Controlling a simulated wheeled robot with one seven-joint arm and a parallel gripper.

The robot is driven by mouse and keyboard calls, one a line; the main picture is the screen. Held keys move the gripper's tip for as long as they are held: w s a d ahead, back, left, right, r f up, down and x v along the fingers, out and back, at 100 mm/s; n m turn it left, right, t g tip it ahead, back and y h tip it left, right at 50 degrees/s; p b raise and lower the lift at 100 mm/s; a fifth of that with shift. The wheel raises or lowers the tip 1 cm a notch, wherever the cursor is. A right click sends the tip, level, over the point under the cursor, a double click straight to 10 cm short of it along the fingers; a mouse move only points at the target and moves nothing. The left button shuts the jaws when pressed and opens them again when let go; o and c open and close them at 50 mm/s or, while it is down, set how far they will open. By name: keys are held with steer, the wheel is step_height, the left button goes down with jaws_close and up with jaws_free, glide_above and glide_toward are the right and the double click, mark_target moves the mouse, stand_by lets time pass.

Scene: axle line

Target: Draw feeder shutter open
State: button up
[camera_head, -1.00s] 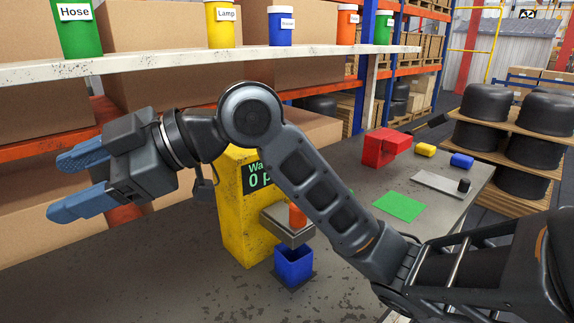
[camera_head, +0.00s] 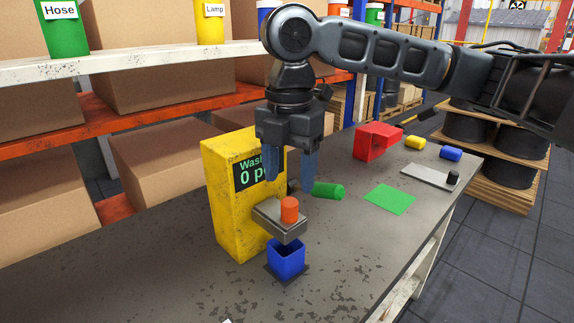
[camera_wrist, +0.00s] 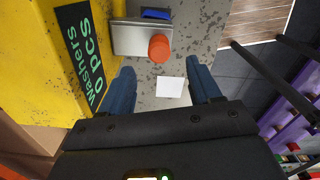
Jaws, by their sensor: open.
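A blue open bin (camera_head: 287,262) sits below the plate. My gripper (camera_head: 290,180) points down, open and empty, above the knob's level. In the wrist view, the knob (camera_wrist: 159,48) appears just beyond the gap between my blue fingertips (camera_wrist: 161,65), apart from both. The shutter plate (camera_wrist: 130,38) lies there too.
A shelf (camera_head: 130,60) runs behind.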

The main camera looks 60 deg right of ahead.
mark_target(289, 201)
steer(key=shift+f, duration=3.6)
steer(key=shift+c, duration=0.3)
jaws_close()
steer(key=shift+s+a+p, duration=0.2)
steer(key=shift+s, duration=0.3)
steer(key=shift+s+a+p, duration=0.15)
steer(key=shift+s, duration=0.35)
steer(key=shift+s+a, duration=0.1)
steer(key=shift+s, duration=0.2)
steer(key=shift+s+a, duration=0.2)
steer(key=shift+s, duration=0.25)
steer(key=shift+o, duration=0.4)
jaws_free()
